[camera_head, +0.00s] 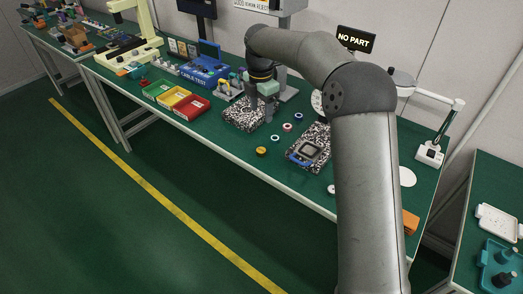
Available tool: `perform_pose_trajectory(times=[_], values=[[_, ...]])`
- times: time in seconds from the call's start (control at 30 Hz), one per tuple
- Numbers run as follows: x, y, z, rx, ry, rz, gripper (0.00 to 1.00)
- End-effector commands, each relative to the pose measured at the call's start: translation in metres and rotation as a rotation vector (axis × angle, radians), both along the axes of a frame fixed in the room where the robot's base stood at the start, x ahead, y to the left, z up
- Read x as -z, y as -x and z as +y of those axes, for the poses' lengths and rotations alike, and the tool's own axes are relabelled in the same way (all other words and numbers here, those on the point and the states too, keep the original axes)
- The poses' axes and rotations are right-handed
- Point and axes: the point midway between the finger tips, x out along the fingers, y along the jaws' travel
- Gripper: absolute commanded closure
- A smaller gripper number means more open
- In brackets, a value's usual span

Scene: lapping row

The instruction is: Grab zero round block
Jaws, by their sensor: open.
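Several small round pieces lie on the green bench: a yellow one (261,150), a white one with a blue ring (275,138), a pinkish one (287,127), another blue-ringed one (298,115) and a pale one near the front edge (331,189). They are too small for me to tell which is the zero round block. My gripper (263,112) is open and points down at the right side of a speckled block (240,116), left of the round pieces. The space between its fingers is partly hidden, and I cannot tell whether it touches anything.
A speckled plate with a blue-framed device (305,152) lies right of the round pieces. Green, yellow and red bins (190,107) and a blue cable tester (204,72) stand left. A "NO PART" sign (355,39) stands behind. My arm hides part of the bench's right.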

Motion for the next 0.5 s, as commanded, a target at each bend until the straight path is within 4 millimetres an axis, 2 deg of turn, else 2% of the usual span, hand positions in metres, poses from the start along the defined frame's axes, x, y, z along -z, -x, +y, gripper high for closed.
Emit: perform_pose_trajectory(times=[0.17, 0.5], values=[[0.017, -0.010, 0.005, -0.072, -0.011, 0.006, 0.43], [0.088, -0.010, 0.004, -0.072, -0.010, 0.006, 0.43]])
